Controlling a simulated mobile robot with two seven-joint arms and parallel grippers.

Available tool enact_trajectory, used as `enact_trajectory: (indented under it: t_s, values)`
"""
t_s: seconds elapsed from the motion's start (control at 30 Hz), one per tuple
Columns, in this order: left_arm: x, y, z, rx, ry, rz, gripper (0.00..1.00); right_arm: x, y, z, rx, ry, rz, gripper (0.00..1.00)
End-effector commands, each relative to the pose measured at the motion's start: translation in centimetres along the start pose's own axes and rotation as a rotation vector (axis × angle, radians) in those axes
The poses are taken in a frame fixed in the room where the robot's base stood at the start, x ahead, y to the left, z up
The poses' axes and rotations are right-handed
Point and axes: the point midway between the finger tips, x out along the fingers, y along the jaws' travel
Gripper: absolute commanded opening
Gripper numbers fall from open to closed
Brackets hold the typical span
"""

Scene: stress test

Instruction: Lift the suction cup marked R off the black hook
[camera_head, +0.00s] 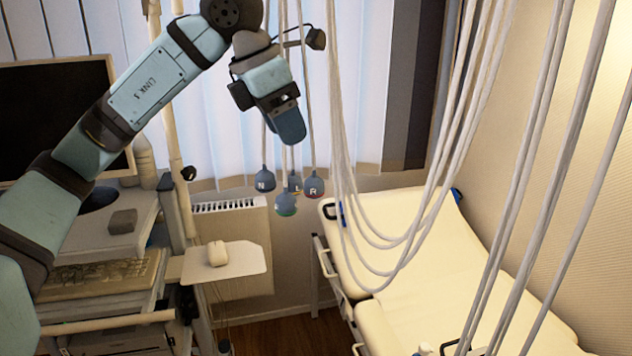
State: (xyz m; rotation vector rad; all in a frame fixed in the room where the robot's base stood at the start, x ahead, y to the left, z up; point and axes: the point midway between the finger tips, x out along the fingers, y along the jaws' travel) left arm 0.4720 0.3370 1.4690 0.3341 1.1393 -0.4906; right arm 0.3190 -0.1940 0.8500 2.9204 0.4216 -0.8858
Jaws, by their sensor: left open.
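The suction cup marked R (313,184) is a small grey-blue bulb with a red rim, hanging upright on a thin cable in the middle of the view. Close beside it on its left hang the similar cups marked L (295,183) and N (265,181), and one with a green rim (286,204). A black fitting (316,39) shows near the top of the cables; I cannot tell whether it is the black hook. My left gripper (288,124) points down above the cups, apart from them and empty, overlapping their cables in the picture. My right gripper is not in view.
Thick pale cables (352,165) hang in loops on the right, over a cream examination bed (430,265). On the left stand a monitor (55,110), a keyboard (95,278) and a small shelf with a mouse (218,254). A radiator (232,225) stands below the window.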

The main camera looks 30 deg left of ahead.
Motion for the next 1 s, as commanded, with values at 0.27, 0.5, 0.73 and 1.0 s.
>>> enact_trajectory:
  t_s: [0.27, 0.5, 0.73, 1.0]
  values:
    - [4.3, -0.1, 0.0, 0.001, 0.002, -0.003, 0.48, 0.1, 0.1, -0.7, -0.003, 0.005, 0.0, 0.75]
    - [6.3, -0.3, 0.0, 0.002, 0.004, -0.004, 0.48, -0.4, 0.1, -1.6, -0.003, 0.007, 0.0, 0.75]
    - [9.4, -0.4, 0.0, 0.001, 0.002, -0.004, 0.48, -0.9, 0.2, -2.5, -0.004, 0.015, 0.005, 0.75]
    - [9.9, -0.4, 0.0, 0.001, -0.001, -0.003, 0.48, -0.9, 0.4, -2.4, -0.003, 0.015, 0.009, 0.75]
